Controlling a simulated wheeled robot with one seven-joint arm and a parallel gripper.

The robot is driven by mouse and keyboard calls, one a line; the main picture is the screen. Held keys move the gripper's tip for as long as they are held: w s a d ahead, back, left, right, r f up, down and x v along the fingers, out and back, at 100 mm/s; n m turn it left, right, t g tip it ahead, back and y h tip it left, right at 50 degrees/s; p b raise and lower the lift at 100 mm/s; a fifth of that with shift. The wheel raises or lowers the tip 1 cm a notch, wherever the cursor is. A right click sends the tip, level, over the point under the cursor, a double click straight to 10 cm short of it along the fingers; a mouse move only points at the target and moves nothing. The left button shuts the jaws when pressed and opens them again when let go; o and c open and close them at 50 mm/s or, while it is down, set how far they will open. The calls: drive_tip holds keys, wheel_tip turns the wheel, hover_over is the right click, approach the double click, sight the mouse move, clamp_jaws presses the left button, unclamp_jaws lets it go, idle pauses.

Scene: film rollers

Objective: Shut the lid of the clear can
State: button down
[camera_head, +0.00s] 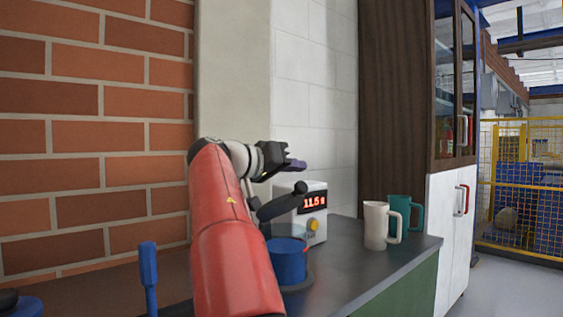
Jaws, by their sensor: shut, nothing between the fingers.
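My gripper (296,164) is at the end of my red arm, above the counter and in front of the white wall, with its fingers shut and empty. A dark, tilted oval piece (284,202) shows just below it and looks like a raised lid; I cannot tell whether they touch. Below that, a blue round container (287,262) stands on the counter, partly hidden by my arm. No clearly see-through can shows, and I cannot tell whether this container is the can or how the oval joins it.
A white box with a lit display (312,201) and yellow knob stands behind the container. A white mug (377,225) and a teal mug (402,213) stand to the right on the dark counter (350,262). A blue upright handle (149,272) is at left. The counter's front right is clear.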

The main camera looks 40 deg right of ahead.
drive_tip(key=shift+s+a+f+b, duration=0.15)
drive_tip(key=shift+s+a+f, duration=0.15)
drive_tip(key=shift+f, duration=0.2)
drive_tip(key=shift+s+a+f+b, duration=0.15)
drive_tip(key=shift+s+a+f, duration=0.15)
drive_tip(key=shift+f, duration=0.2)
drive_tip(key=shift+f, duration=0.1)
drive_tip(key=s+f+m+t+b, duration=0.1)
drive_tip(key=s+f+m+b, duration=0.3)
drive_tip(key=b, duration=0.7)
drive_tip(key=shift+d+f, duration=0.15)
drive_tip(key=shift+f, duration=0.55)
wheel_tip(320, 180, up, 20)
drive_tip(key=p, duration=1.5)
drive_tip(key=shift+p, duration=0.3)
